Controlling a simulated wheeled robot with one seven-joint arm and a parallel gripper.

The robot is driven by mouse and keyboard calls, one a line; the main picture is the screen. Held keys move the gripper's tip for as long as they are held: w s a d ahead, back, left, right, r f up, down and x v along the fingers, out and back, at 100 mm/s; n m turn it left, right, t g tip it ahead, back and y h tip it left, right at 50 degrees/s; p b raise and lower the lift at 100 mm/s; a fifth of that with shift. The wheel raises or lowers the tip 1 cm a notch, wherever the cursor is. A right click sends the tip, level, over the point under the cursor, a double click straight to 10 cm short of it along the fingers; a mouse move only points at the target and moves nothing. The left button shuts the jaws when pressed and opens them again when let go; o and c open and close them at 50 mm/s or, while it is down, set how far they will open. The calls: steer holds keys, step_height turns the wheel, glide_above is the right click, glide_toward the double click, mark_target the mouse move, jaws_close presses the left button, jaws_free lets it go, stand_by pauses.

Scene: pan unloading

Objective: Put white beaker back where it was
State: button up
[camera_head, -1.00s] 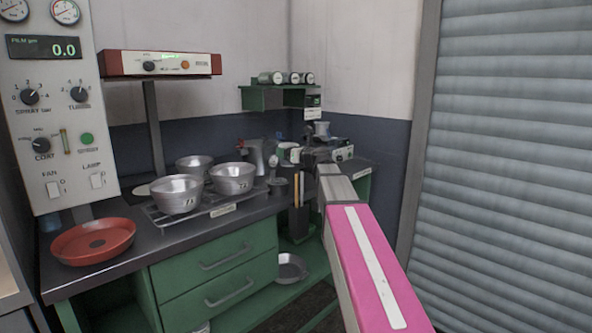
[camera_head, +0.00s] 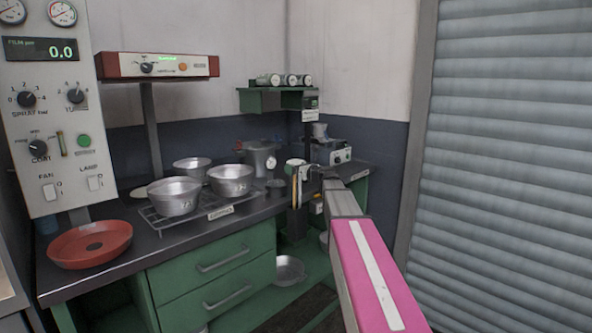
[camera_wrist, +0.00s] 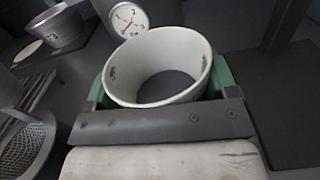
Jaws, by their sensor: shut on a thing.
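My gripper (camera_wrist: 158,100) is shut on the white beaker (camera_wrist: 125,77), with a green finger on either side of it. In the wrist view the beaker's open rim faces the camera, its inside looks empty, and green marks show on its wall. In the head view my gripper (camera_head: 302,169) is beyond the front of the bench, right of the metal bowls, with the small white beaker (camera_head: 294,164) at its end. The beaker's underside is hidden, so I cannot tell whether it touches anything.
Metal bowls (camera_head: 231,179) stand on a wire rack on the dark bench (camera_head: 140,262). A red dish (camera_head: 91,243) is at the left. A round dial (camera_wrist: 128,19) is close beyond the beaker. A shelf (camera_head: 275,99) with canisters hangs behind. A metal pan (camera_head: 289,270) lies below.

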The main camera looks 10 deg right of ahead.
steer(key=shift+f, duration=0.1)
steer(key=o, duration=0.9)
steer(key=v, duration=1.2)
